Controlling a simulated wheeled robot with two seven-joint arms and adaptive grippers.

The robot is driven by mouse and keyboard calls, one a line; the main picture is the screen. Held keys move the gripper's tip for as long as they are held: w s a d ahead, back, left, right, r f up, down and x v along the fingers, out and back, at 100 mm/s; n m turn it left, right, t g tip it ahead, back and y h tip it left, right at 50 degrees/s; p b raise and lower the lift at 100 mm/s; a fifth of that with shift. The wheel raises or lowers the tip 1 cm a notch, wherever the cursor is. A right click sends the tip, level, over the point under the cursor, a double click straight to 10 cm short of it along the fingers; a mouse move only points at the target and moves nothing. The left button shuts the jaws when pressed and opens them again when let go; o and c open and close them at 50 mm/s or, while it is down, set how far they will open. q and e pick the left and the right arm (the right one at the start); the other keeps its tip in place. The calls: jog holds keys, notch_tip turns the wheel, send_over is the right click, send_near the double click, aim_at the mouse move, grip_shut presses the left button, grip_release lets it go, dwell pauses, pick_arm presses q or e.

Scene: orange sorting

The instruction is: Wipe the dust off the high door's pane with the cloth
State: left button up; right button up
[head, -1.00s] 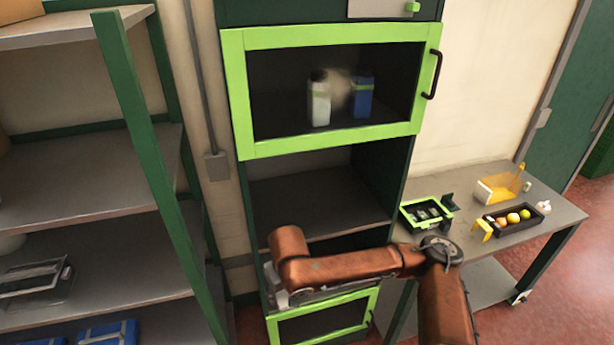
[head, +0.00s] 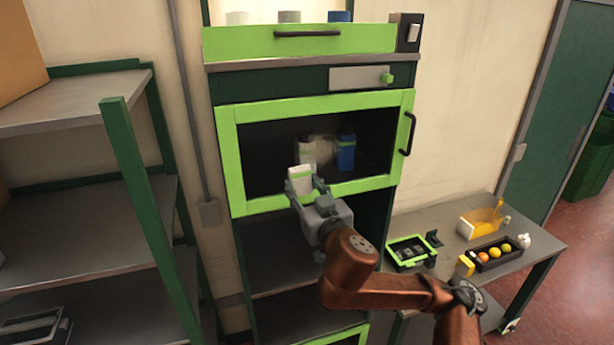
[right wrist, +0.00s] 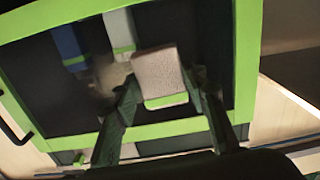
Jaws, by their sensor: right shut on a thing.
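The high door (head: 225,150) is a shut green frame with a dark pane (head: 265,150) and a black handle at its right. A pale, cloudy dust patch (head: 322,150) shows on the pane, in front of a white and a blue bottle. My right gripper (head: 303,190) is shut on the cloth (head: 300,178), a pale pad with a green band, at the pane's lower middle. In the right wrist view the cloth (right wrist: 157,72) sits between the fingers, beside the dust patch (right wrist: 112,75). I cannot tell whether it touches the pane. My left gripper is out of view.
A green drawer (head: 300,40) and a grey ledge lie above the door; an open shelf space is below. A grey side table (head: 520,265) at right carries a green-rimmed tray (head: 410,252), a fruit box (head: 495,253) and a yellow bin. Shelving (head: 90,215) stands at left.

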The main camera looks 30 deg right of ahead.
aim_at(293, 162)
jog(key=shift+d+r, duration=0.25)
jog(key=shift+r, duration=0.3)
jog(key=x, duration=0.3)
jog(key=shift+w, duration=0.1)
jog(key=shift+x, duration=1.3)
jog(key=shift+x, duration=0.9)
